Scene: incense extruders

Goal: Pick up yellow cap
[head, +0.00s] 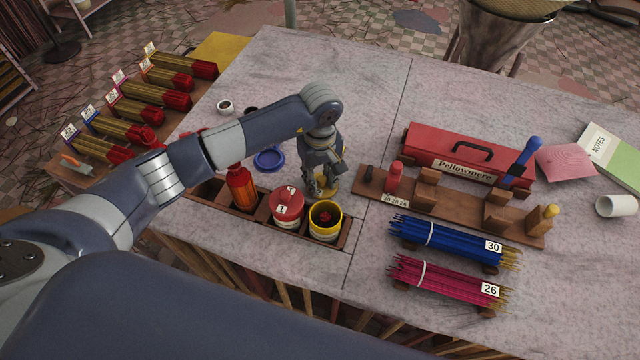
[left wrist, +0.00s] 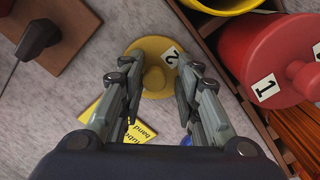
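The yellow cap (head: 329,184) lies on the table behind the open yellow tub (head: 325,220). In the left wrist view the cap (left wrist: 155,52) is a round lid with a raised knob and a label "2". My left gripper (head: 318,190) points down over the cap and hides part of it in the head view. In the left wrist view my left gripper (left wrist: 157,68) is open, with a finger on either side of the knob. I cannot tell whether the fingers touch it. My right gripper is not in view.
A wooden rack holds the yellow tub, a red-lidded tub (head: 287,207) marked "1" and a red bottle (head: 242,188). A blue lid (head: 269,158) lies left of the gripper. A wooden stand (head: 450,203) and red toolbox (head: 450,157) are to the right.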

